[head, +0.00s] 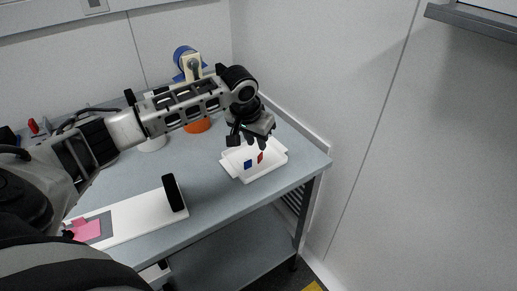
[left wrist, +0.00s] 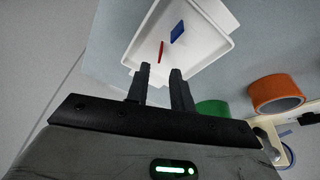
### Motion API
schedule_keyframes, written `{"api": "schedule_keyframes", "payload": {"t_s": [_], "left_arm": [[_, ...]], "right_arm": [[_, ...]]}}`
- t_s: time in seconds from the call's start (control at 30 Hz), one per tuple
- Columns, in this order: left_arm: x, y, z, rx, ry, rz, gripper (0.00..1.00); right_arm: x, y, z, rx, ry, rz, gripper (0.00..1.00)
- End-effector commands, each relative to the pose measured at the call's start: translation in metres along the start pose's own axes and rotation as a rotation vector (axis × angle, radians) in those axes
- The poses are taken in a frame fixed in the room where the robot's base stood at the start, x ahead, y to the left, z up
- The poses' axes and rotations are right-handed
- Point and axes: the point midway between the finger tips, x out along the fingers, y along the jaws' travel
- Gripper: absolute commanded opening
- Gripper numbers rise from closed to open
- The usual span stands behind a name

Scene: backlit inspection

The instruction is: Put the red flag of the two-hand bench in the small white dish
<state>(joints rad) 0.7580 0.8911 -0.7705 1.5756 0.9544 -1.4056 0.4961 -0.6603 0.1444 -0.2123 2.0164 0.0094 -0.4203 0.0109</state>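The small white dish (head: 268,172) sits near the right end of the bench. The red flag (head: 260,157) shows inside the dish's outline, beside a blue flag (head: 248,164). My left gripper (head: 255,145) is over the dish, fingers pointing down. In the left wrist view the left gripper (left wrist: 160,72) has a clear gap between its fingertips. The red flag (left wrist: 161,52) shows just beyond them as a thin strip, apart from both fingers. The blue flag (left wrist: 178,33) lies in the dish (left wrist: 207,50). Whether the red flag touches the dish floor is hard to tell. My right gripper is out of view.
A white board (head: 140,215) with a black upright block (head: 173,192) and a pink piece (head: 86,230) lies at the front left. An orange roll (head: 197,125) stands behind my left arm. The bench edge runs close in front of the dish; a wall is at the right.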

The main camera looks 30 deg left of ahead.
Motion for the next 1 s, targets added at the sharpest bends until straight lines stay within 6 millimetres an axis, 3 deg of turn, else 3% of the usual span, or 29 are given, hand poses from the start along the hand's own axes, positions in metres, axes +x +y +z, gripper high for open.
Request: {"api": "schedule_keyframes", "payload": {"t_s": [0.2,0.4,0.47,0.53,0.67,0.83,0.9,1.0], "left_arm": [[-0.042,0.000,-0.001,0.000,0.001,0.001,0.23],[-0.053,0.004,0.002,0.007,0.001,0.007,0.23],[-0.043,0.014,0.006,0.030,0.009,0.025,0.23],[-0.021,0.035,0.016,0.073,0.032,0.063,0.23],[0.032,0.096,0.051,0.172,0.125,0.180,0.23],[0.073,0.161,0.112,0.227,0.293,0.310,0.23],[0.082,0.179,0.142,0.224,0.366,0.337,0.23],[0.086,0.191,0.181,0.209,0.463,0.332,0.23]], "right_arm": [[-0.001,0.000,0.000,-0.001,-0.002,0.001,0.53],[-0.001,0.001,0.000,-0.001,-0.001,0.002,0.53],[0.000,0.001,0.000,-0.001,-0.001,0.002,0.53],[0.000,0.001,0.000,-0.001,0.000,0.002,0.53],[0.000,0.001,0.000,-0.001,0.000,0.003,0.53],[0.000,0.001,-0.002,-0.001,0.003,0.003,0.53],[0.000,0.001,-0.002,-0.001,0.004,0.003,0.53],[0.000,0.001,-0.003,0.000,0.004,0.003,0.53]]}}
